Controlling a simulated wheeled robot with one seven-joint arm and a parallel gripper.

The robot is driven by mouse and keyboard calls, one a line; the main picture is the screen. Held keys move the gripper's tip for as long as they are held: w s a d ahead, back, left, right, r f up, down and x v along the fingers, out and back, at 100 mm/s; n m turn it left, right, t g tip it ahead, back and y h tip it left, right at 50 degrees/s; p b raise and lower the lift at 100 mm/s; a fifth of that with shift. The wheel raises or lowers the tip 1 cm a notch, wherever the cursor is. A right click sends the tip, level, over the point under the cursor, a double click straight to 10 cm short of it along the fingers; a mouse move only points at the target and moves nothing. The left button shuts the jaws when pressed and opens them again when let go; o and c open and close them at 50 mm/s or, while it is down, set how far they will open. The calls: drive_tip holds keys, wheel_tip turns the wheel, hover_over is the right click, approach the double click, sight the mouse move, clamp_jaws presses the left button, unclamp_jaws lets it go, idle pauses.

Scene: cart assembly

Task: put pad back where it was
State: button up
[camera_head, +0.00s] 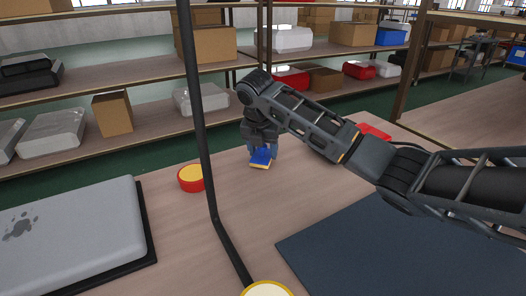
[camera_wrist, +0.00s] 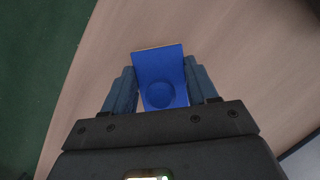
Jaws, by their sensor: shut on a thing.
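The blue pad (camera_head: 260,159), a small flat blue piece with a thin yellowish edge, is between the fingers of my gripper (camera_head: 262,150) over the far part of the table. In the wrist view the pad (camera_wrist: 160,75) shows as a blue face with a round mark, and the fingers of my gripper (camera_wrist: 160,92) close on its left and right sides. The pad is at or just above the table top; I cannot tell if it touches.
A red round container (camera_head: 191,180) with a yellow top stands left of my gripper. A silver laptop (camera_head: 75,230) lies at left, a dark mat (camera_head: 400,250) at right. A red object (camera_head: 375,132) lies behind my arm. A thin black pole (camera_head: 200,120) crosses the view. Bare table (camera_head: 240,205) lies between.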

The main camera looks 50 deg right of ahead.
sight(260, 160)
drive_tip(key=shift+f, duration=0.2)
drive_tip(key=shift+f, duration=0.2)
drive_tip(key=o, duration=0.9)
drive_tip(key=shift+o, duration=0.2)
drive_tip(key=p+v, duration=0.1)
drive_tip(key=v, duration=1.1)
drive_tip(key=shift+r+p, duration=0.2)
drive_tip(key=shift+p, duration=0.15)
